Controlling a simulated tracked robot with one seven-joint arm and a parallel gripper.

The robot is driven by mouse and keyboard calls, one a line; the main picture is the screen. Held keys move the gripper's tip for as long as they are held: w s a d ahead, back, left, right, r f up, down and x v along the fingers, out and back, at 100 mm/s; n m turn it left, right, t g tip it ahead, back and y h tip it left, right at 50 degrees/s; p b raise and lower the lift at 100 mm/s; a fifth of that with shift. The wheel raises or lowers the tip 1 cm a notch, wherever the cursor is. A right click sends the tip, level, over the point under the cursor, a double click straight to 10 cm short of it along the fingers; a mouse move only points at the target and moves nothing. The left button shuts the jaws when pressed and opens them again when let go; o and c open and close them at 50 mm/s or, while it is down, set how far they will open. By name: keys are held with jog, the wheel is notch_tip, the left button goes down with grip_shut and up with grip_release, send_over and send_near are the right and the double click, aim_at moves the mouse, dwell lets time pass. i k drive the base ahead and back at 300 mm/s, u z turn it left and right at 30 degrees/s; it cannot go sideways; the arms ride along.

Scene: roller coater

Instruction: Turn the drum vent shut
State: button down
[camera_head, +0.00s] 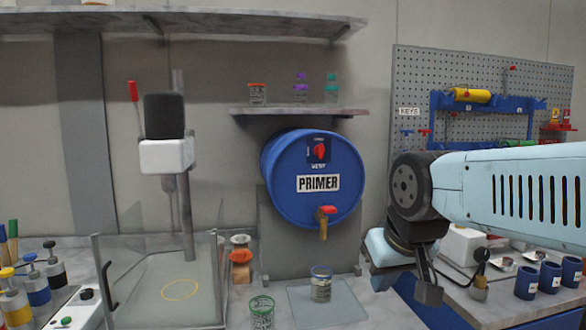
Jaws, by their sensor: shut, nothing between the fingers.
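The blue drum (285,188) labelled PRIMER lies on its side on a stand in the middle, its round face toward me. The drum vent (320,150) is a red knob on a dark plate near the top of that face. Its exact setting is too small to read. A tap (324,222) with a red handle sits low on the face. My gripper (428,292) hangs at the end of my arm, to the right of the drum and lower than the vent, apart from both. It is shut and empty.
A jar (321,284) stands on a pad under the tap. A small shelf (300,111) with bottles is just above the drum. A clear-walled enclosure (150,284) with a mixer (166,150) stands left. Blue cups (526,281) and a pegboard (480,72) are at right.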

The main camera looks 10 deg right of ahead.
aim_at(320, 150)
jog(key=u, duration=0.45)
jog(key=k, duration=1.15)
jog(key=u, duration=0.4)
jog(key=i, duration=0.75)
jog(key=z, duration=0.3)
